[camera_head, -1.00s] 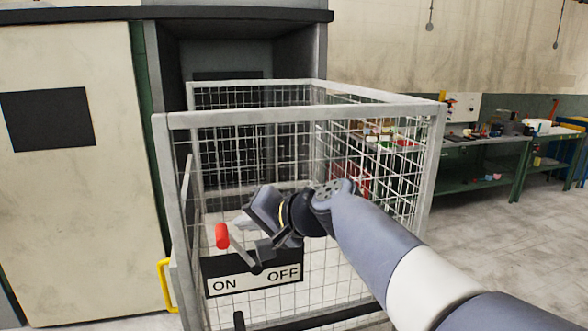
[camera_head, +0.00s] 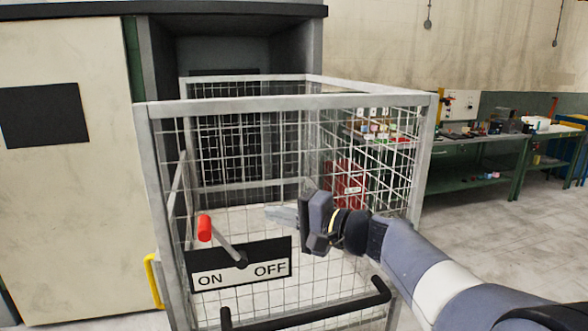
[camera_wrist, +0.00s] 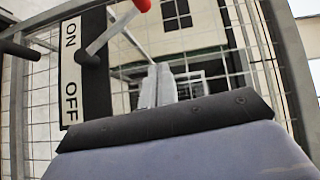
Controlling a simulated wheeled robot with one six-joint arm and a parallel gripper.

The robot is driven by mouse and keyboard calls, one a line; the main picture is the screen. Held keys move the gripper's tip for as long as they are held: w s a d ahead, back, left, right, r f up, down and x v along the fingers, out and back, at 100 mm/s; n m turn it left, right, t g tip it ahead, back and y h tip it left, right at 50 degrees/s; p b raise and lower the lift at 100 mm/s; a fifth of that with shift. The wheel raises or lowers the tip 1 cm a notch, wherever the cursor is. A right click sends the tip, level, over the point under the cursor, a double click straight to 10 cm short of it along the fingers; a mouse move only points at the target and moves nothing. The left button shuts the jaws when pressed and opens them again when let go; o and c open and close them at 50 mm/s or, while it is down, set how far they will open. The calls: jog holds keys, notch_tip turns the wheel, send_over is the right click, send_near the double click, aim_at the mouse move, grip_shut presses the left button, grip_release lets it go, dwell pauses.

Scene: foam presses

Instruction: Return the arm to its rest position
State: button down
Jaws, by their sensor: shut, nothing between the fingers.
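My gripper (camera_head: 281,215) is shut and empty. It is in front of the wire cage, to the right of the red-tipped lever and apart from it. In the wrist view my gripper's fingers (camera_wrist: 157,88) show close together in front of the mesh. The lever (camera_head: 222,241) leans up to the left, toward the ON side of the ON/OFF plate (camera_head: 240,268). In the wrist view the lever (camera_wrist: 113,32) and the plate (camera_wrist: 73,70) are at the upper left. My arm reaches in from the lower right of the head view.
The wire cage (camera_head: 290,106) stands before the press opening. A black handle bar (camera_head: 310,309) sticks out low on its front. A yellow handle (camera_head: 153,281) is at its left. Green workbenches (camera_head: 475,165) stand at the back right, with clear floor (camera_head: 500,235) in front.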

jog(key=s+d+f+m+t+y+b, duration=0.1)
jog(key=d+f+m+y+b, duration=0.1)
jog(key=d, duration=1)
jog(key=shift+s+d+f+b, duration=0.15)
jog(key=shift+d+f+b, duration=0.2)
jog(key=shift+f+b, duration=0.65)
jog(key=shift+f, duration=0.15)
